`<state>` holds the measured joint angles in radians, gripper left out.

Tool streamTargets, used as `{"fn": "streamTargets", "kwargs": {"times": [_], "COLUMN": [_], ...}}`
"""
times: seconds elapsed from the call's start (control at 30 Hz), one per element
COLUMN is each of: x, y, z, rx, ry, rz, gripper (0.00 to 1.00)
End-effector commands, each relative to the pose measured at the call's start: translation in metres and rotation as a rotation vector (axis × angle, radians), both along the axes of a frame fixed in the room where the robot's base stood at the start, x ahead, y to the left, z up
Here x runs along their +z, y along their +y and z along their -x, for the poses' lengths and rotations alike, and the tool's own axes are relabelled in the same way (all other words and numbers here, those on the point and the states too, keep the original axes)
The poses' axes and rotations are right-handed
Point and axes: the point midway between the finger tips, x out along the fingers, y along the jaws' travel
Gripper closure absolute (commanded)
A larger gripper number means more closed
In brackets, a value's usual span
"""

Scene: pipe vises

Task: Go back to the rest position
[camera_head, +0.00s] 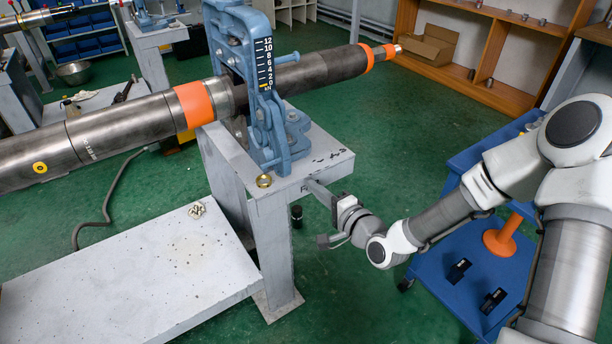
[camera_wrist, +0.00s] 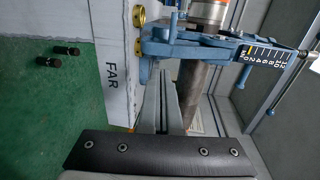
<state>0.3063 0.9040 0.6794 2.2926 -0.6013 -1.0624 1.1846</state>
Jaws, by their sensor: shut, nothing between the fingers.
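My gripper (camera_head: 312,186) is at the front right edge of the white vise stand (camera_head: 272,215), its fingers pointing left towards the stand's side. The fingers are shut and empty. In the wrist view my gripper (camera_wrist: 165,82) points up the picture beside the stand's white face marked "FAR" (camera_wrist: 115,75). Whether the fingertips touch the stand cannot be told. The blue pipe vise (camera_head: 262,90) stands on top with its black scale, around a long dark pipe (camera_head: 322,68). The vise also shows in the wrist view (camera_wrist: 190,42).
A brass ring (camera_head: 264,181) lies on the stand's front edge. A blue cart (camera_head: 460,275) with an orange post (camera_head: 502,238) is at right, below my arm. A low white table (camera_head: 150,275) is front left. Black cylinders (camera_wrist: 65,50) stand on the green floor.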

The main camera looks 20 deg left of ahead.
Motion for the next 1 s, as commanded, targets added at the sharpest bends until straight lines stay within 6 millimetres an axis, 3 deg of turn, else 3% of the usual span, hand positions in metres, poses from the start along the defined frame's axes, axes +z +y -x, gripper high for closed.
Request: {"fn": "streamTargets", "kwargs": {"times": [0.23, 0.57, 0.77, 1.0], "x": [0.001, 0.001, -0.006, -0.002], "y": [-0.030, -0.037, -0.054, -0.107], "z": [0.025, 0.030, 0.025, 0.017], "rx": [-0.001, 0.003, 0.030, 0.052], "ry": [0.001, -0.004, -0.048, -0.097], "rz": [0.000, 0.021, 0.268, 0.719], "gripper": [1.00, 1.00, 1.00, 1.00]}}
